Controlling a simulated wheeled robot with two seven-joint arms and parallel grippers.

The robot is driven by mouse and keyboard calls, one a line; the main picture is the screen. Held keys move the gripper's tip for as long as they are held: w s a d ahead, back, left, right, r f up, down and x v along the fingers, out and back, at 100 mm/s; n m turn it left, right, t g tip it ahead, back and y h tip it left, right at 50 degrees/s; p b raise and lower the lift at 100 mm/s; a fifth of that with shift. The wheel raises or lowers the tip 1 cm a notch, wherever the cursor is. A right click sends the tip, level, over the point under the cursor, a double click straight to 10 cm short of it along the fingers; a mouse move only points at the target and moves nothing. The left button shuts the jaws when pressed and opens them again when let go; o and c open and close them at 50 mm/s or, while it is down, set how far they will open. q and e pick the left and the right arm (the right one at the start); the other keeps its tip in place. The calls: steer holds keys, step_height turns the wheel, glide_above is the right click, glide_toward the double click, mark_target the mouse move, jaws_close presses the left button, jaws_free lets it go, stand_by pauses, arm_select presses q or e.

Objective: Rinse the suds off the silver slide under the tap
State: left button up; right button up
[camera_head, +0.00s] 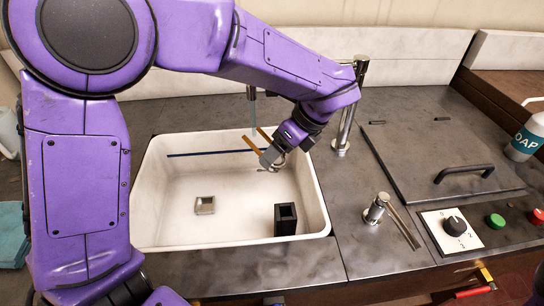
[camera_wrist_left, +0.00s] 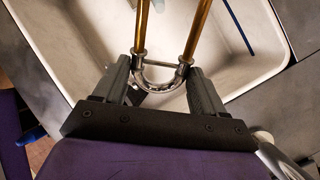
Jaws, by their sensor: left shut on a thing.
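The slide shows in the left wrist view as a silver U-shaped bend (camera_wrist_left: 160,82) with two brass-coloured tubes (camera_wrist_left: 199,30) running away from me. My left gripper (camera_head: 268,158) is shut on the silver bend and holds the slide above the white sink (camera_head: 237,200). The brass tubes (camera_head: 253,144) point up and left in the head view. Water runs from the tap spout (camera_head: 251,92) in a thin stream (camera_head: 253,115) down toward the tubes; I cannot tell exactly where it meets them. I cannot make out suds on the slide. My right gripper is out of view.
A black open box (camera_head: 286,219) and a small pale square holder (camera_head: 205,206) stand in the sink. A blue strip (camera_head: 210,153) lies along its back. The tap column (camera_head: 345,120), a metal lever (camera_head: 376,208) and a handled lid (camera_head: 465,172) are at the right. A soap bottle (camera_head: 527,138) stands far right.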

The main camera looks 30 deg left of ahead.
arm_select(q)
steer(key=shift+w, duration=0.2)
steer(key=w+d, duration=0.1)
steer(key=d, duration=0.6)
steer(key=shift+w+d, duration=0.4)
stand_by(1.1)
steer(key=w+d+r+p, duration=0.1)
steer(key=d+r+p, duration=0.2)
steer(key=d+r, duration=0.1)
steer(key=shift+d+p, duration=0.3)
steer(key=shift+d, duration=0.1)
stand_by(0.8)
